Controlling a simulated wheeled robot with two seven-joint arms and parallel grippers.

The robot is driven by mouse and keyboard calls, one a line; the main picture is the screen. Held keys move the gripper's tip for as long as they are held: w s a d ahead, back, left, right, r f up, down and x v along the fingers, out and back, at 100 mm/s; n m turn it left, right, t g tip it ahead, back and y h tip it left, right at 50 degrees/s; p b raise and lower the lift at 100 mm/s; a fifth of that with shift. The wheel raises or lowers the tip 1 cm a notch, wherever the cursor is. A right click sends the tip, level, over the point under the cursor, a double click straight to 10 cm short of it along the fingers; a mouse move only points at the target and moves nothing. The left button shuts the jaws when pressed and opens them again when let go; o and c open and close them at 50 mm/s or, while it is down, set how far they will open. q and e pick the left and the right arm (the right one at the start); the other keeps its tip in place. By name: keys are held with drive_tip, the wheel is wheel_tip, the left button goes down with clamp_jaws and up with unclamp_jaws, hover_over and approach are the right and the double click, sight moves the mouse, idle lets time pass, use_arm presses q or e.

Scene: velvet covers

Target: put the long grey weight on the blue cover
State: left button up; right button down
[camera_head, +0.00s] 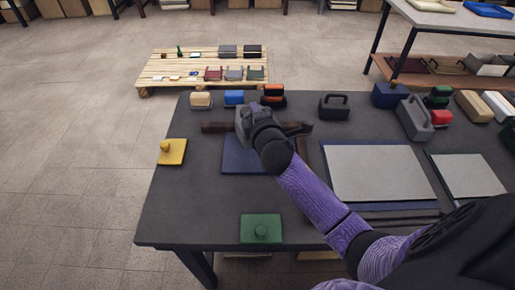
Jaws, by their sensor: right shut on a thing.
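My right gripper (245,122) reaches in from the lower right on a purple arm. It is shut on a grey thing (241,115), mostly hidden by the hand, so I cannot tell its full shape. It is at the far edge of the dark blue cover (238,158), which lies flat on the dark table (200,205). I cannot tell whether the grey thing touches the cover or the table. A long grey weight with a handle (413,118) stands at the table's right side, apart from the gripper. My left gripper is not in view.
Brown strips (216,127) lie behind and right of the cover. Light grey panels (375,172) lie to the right. A yellow lid (172,151), a green lid (261,229), and a black weight (334,106) are nearby. Several handled blocks line the far edge. The front left is clear.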

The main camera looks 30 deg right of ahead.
drive_tip(key=shift+w+d+f+b, duration=0.35)
drive_tip(key=shift+w+d+f, duration=0.2)
drive_tip(key=shift+d, duration=0.15)
wheel_tip(320, 180, down, 5)
drive_tip(key=b, duration=0.3)
wheel_tip(320, 180, down, 4)
drive_tip(key=shift+f+b, duration=0.1)
drive_tip(key=shift+b, duration=1.15)
drive_tip(key=shift+r, duration=0.25)
drive_tip(key=c, duration=1)
unclamp_jaws()
drive_tip(key=shift+s+f, duration=0.1)
drive_tip(key=shift+f, duration=0.05)
drive_tip(key=o, duration=0.4)
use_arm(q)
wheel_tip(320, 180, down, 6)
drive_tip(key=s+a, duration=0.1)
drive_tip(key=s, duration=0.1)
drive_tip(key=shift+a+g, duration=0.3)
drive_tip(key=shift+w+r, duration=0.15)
